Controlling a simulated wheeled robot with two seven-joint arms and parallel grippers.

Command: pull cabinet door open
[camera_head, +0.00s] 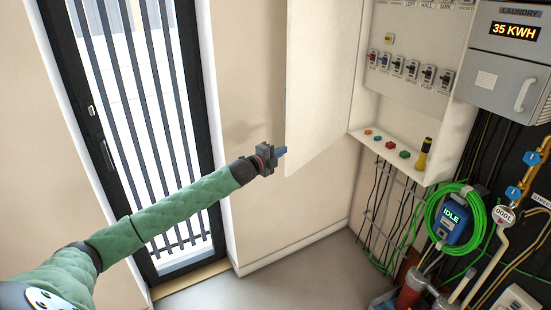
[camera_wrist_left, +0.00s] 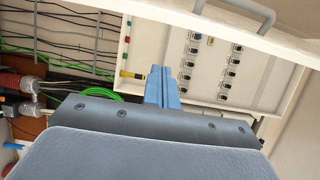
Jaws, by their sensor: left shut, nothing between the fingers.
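The white cabinet door (camera_head: 322,75) stands swung open, jutting out from the left side of the cabinet (camera_head: 413,55). The cabinet's inside shows rows of breakers and coloured buttons. My left gripper (camera_head: 281,151) is at the door's lower free edge, with its blue fingers shut and empty. In the left wrist view the shut fingers (camera_wrist_left: 163,86) point toward the open cabinet (camera_wrist_left: 215,75). The door (camera_wrist_left: 215,28) crosses the top of that view, with its grey handle (camera_wrist_left: 252,14). I cannot tell whether the fingers touch the door. My right gripper is not in view.
A yellow-and-black tool (camera_head: 423,155) stands on the cabinet's ledge. A blue charger (camera_head: 452,218) with a coiled green cable, pipes and a grey laundry meter box (camera_head: 510,60) are at the right. A barred window (camera_head: 140,110) is at the left. The floor below is clear.

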